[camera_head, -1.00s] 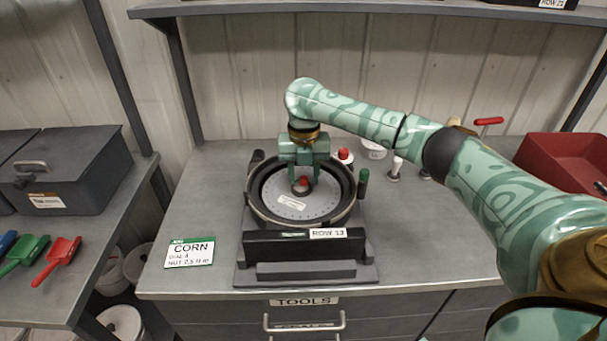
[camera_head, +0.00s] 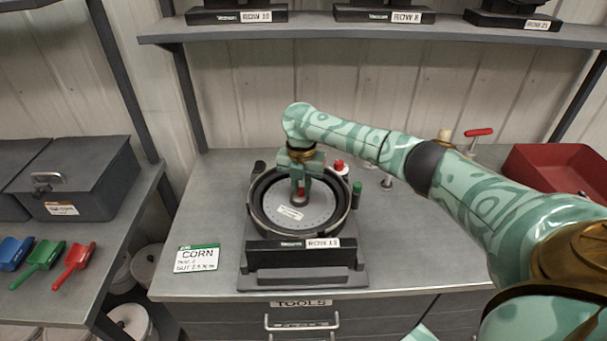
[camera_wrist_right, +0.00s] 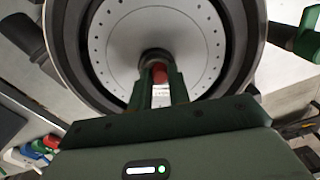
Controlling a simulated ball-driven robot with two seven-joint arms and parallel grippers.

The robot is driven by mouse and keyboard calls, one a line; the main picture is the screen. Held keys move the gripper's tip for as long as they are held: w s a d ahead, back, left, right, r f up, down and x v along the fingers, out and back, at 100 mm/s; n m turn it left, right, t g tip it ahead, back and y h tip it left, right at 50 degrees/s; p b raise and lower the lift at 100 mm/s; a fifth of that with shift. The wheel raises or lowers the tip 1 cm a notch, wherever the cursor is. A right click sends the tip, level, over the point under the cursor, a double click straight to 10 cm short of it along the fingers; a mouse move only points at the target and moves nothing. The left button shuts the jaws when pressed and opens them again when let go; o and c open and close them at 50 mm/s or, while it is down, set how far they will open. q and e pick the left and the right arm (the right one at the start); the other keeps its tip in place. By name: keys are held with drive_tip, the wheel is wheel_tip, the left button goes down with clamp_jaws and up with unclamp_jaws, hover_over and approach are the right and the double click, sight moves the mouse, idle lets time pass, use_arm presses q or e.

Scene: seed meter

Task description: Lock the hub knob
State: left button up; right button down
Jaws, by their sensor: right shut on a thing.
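The seed meter (camera_head: 258,222) is a round dark housing on a stand labelled ROW 13. Inside it lies a pale grey disc (camera_head: 318,212) with a ring of small holes and a white label. The hub knob (camera_wrist_right: 158,72), dark with a red part, is at the disc's centre. My right gripper (camera_head: 300,190) points down over the hub and is shut on the knob. In the right wrist view its fingers (camera_wrist_right: 160,88) sit on either side of the red part. The fingers partly hide the knob, so its lock position cannot be told. My left gripper is not in view.
A green-handled part (camera_head: 357,188) and a red-topped part (camera_head: 340,167) stand beside the housing. A CORN card (camera_head: 197,258) lies at left on the bench. Scoops (camera_head: 75,258), a grey case (camera_head: 85,178) and a red bin (camera_head: 555,165) are farther out.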

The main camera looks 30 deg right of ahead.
drive_tip(key=m+p, duration=0.3)
drive_tip(key=p, duration=0.1)
drive_tip(key=m+p, duration=0.2)
drive_tip(key=shift+r+m+p, duration=0.25)
drive_tip(key=shift+m+p, duration=0.7)
drive_tip(key=shift+m, duration=0.25)
drive_tip(key=m+p, duration=0.1)
drive_tip(key=m, duration=0.2)
drive_tip(key=shift+f+m+p, duration=0.1)
drive_tip(key=shift+m+p, duration=0.2)
drive_tip(key=shift+p, duration=0.1)
drive_tip(key=shift+f+m+p, duration=0.1)
drive_tip(key=shift+m+p, duration=0.4)
drive_tip(key=shift+m, duration=1.2)
drive_tip(key=c, duration=1.3)
unclamp_jaws()
